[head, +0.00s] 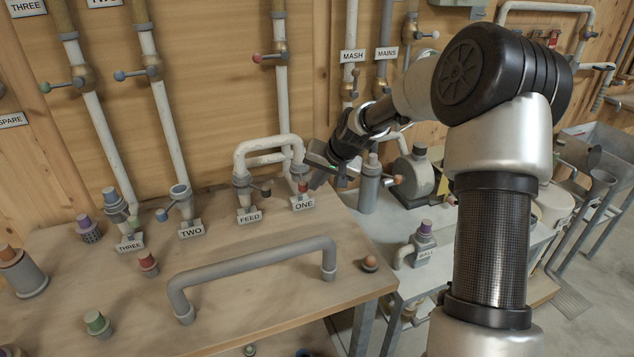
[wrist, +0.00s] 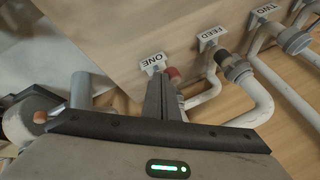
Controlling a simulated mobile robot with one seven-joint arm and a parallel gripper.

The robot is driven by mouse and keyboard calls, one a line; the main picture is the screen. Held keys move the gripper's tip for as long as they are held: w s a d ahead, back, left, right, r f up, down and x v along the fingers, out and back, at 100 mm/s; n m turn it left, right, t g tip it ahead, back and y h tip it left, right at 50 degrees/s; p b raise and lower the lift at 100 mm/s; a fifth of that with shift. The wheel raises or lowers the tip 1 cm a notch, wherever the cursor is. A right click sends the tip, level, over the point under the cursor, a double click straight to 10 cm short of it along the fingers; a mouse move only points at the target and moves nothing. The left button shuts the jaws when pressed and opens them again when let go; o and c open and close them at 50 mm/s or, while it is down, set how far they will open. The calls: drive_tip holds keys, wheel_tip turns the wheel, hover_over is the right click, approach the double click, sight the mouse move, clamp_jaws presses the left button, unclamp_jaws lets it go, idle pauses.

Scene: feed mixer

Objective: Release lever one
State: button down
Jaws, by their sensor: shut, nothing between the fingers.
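The ONE label (head: 303,203) sits on the wooden bench at the foot of a fitting with a red part (head: 303,187). My gripper (head: 317,181) is right beside this fitting, pointing down, shut and empty. In the wrist view the closed fingers (wrist: 164,87) overlap the fitting next to the ONE label (wrist: 154,63) and the red part (wrist: 174,73); I cannot tell whether they touch. Higher on the wall, a red-knobbed lever (head: 268,57) points left from a brass valve on a white pipe. Its label is not in view, so I cannot confirm it as lever one.
The FEED fitting (head: 247,190) and looped white pipe (head: 268,142) stand close left of my gripper. Further left is the TWO fitting (head: 182,200) with a blue knob. A grey rail (head: 250,261) crosses the bench front. A grey cylinder (head: 369,188) stands to the right.

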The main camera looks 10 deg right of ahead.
sight(302, 188)
drive_tip(key=shift+s+a+m+t+h+b, duration=0.15)
drive_tip(key=shift+a+m+h+b, duration=0.15)
drive_tip(key=shift+a+m, duration=0.35)
drive_tip(key=shift+s+a+m+t+h+b, duration=0.15)
drive_tip(key=shift+a+m+h+b, duration=0.25)
drive_tip(key=shift+a, duration=0.45)
drive_tip(key=shift+w+a, duration=0.15)
drive_tip(key=shift+a, duration=0.75)
